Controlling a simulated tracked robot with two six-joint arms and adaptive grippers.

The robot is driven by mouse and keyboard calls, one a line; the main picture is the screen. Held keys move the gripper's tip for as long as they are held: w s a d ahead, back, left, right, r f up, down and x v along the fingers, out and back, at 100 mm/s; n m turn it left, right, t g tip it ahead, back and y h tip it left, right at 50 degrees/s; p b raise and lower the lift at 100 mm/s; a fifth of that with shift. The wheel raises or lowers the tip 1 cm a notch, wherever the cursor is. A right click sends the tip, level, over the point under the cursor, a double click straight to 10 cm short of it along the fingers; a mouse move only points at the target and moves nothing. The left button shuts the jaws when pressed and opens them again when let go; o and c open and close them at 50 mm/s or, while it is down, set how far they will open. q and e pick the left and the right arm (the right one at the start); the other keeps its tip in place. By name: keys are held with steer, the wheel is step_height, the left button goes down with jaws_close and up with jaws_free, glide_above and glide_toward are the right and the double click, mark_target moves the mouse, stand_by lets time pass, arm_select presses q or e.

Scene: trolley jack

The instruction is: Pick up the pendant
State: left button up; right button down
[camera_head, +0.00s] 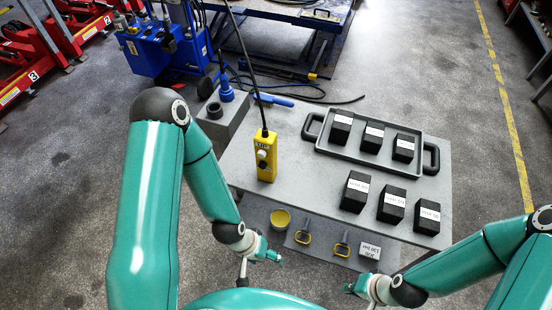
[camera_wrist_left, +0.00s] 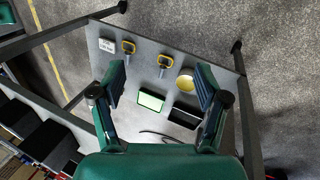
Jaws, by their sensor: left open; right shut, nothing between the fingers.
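The pendant (camera_head: 265,160) is a yellow control box with dark and light buttons. It is upright at the left part of the grey table, with a black cable running up from its top. I cannot tell whether it rests on the table or hangs. My left gripper (camera_head: 277,258) is below the pendant in the head view, apart from it and near the lower shelf. In the left wrist view its two fingers (camera_wrist_left: 160,72) are spread and empty. The pendant is not clearly seen there. My right gripper (camera_head: 350,287) is shut and empty at the lower right, away from the pendant.
The table (camera_head: 300,185) holds a black-handled tray (camera_head: 345,153) with black boxes, and more black boxes in front. A grey block (camera_head: 222,118) with blue parts is at the back left. A yellow bowl (camera_head: 280,219) and yellow-handled tools (camera_head: 303,237) are on the lower shelf.

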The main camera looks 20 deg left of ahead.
arm_select(q)
steer(key=shift+o, duration=1.1)
steer(key=m+t+y+b, duration=0.2)
steer(key=t+y+b, duration=0.2)
steer(key=b, duration=1)
glide_toward(267, 139)
steer(key=x, duration=0.7)
steer(key=shift+w+a, duration=0.2)
steer(key=shift+w, duration=0.25)
steer(key=shift+a+p+x, duration=0.2)
steer(key=shift+p+x, duration=0.3)
steer(key=shift+x, duration=2.6)
steer(key=shift+s, duration=0.1)
jaws_close()
